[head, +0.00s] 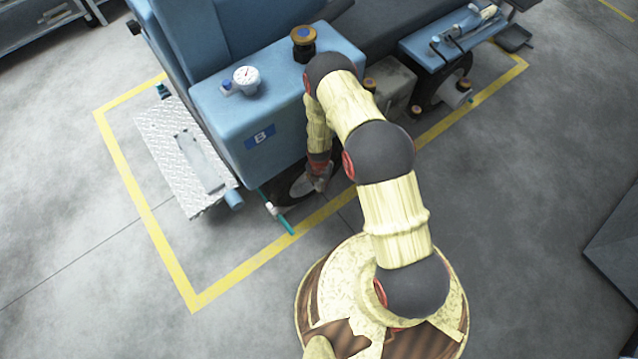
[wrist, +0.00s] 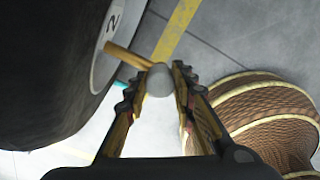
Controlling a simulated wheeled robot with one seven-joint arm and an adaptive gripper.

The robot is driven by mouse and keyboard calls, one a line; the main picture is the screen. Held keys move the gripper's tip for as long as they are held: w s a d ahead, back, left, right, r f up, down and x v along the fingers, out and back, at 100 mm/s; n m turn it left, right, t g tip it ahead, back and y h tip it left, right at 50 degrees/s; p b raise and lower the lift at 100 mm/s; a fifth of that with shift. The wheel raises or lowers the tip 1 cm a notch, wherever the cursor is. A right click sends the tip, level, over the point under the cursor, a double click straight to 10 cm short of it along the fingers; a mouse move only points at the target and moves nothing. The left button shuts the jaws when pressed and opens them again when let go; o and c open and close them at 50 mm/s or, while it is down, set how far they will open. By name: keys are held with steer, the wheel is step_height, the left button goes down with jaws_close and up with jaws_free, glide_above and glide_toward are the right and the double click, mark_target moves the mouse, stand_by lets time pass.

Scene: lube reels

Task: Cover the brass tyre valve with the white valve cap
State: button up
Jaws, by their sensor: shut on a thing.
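In the wrist view the white valve cap (wrist: 160,84) looks pale grey and rounded, held between the fingertips of my gripper (wrist: 157,91). The gripper is shut on it. The brass tyre valve (wrist: 127,56) is a golden stem reaching from the pale wheel hub (wrist: 106,46) toward the cap. Its outer end meets the cap's edge in the picture; I cannot tell whether the cap touches it, sits over it or is only in front. In the head view my gripper (head: 319,177) is low beside the wheel; cap and valve cannot be made out there.
The black tyre (wrist: 45,70) fills the left of the wrist view. In the head view a blue vehicle body (head: 250,120) overhangs the wheel. A teal-ended rod (head: 284,222) sticks out left of my gripper. Open floor (head: 520,190) lies to the right.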

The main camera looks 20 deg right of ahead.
steer(key=o, duration=0.9)
steer(key=shift+r, duration=0.15)
step_height(320, 180, up, 12)
stand_by(0.7)
